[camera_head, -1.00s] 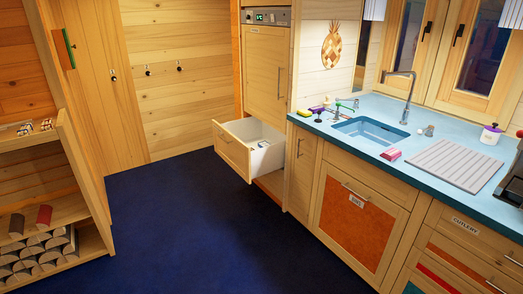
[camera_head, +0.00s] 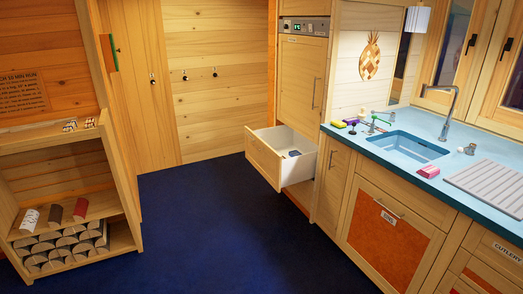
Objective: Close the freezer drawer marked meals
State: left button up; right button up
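A wooden-fronted drawer (camera_head: 265,160) with white inner walls is pulled out at the bottom of the tall cabinet (camera_head: 302,85). A small dark item (camera_head: 294,153) lies inside it. The drawer's label cannot be read from here, so I cannot tell whether it says meals. Neither of my grippers is in view.
A blue counter (camera_head: 375,147) with a sink (camera_head: 407,146) runs along the right. A wooden shelf with logs (camera_head: 65,245) stands at the left. The dark blue floor (camera_head: 215,220) between them is clear.

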aim_at(264, 148)
jog(key=i, duration=3.45)
